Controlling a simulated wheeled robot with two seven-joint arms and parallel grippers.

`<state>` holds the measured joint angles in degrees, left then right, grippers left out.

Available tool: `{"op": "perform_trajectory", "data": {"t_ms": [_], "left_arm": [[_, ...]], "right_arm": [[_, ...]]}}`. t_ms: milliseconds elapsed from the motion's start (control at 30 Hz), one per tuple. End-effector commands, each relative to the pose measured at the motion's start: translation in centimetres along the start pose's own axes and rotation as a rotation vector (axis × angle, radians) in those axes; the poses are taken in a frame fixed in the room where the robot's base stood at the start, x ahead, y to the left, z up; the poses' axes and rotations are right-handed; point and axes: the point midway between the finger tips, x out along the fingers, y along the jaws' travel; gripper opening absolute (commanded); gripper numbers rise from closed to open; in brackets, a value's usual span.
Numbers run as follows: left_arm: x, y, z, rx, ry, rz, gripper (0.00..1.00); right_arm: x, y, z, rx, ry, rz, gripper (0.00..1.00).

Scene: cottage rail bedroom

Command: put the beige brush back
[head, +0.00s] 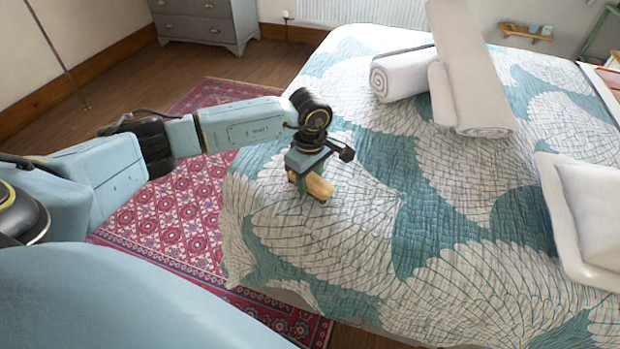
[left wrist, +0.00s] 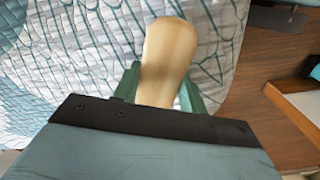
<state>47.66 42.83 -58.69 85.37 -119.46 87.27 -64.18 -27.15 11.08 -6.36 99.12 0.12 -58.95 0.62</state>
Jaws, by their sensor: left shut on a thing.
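The beige brush (head: 319,187) is in my left gripper (head: 303,190), over the near left part of the bed in the head view. In the left wrist view the rounded end of the brush (left wrist: 170,52) sticks out between the two green fingers of the gripper (left wrist: 160,90). The fingers are shut on it. The rest of the brush is hidden by the gripper body. I cannot tell whether the brush touches the quilt. My right gripper is not in view.
The bed (head: 380,215) has a teal and white quilt. Rolled white towels (head: 405,75) lie at its back, and a white tray-like item (head: 565,225) lies at the right.

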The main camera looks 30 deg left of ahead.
Motion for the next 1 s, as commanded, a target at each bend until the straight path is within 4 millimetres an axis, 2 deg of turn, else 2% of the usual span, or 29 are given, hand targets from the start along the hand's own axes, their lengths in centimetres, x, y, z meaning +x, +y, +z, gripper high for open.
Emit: {"op": "perform_trajectory", "data": {"t_ms": [267,300,467,867,1000], "left_arm": [[0.3,0.0,0.0,0.000,0.000,0.001,0.20],[0.3,0.0,0.0,0.000,0.000,0.000,0.44],[0.2,0.0,0.0,0.000,0.000,0.000,0.63],[-0.2,0.0,0.0,0.000,0.000,0.000,0.63],[-2.9,0.1,-0.1,0.002,0.002,0.005,0.63]], "right_arm": [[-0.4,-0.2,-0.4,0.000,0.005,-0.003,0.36],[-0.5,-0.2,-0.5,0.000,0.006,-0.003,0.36],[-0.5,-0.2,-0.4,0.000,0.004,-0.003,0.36],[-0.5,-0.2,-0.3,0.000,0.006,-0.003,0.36],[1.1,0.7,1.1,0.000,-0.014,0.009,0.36]]}}
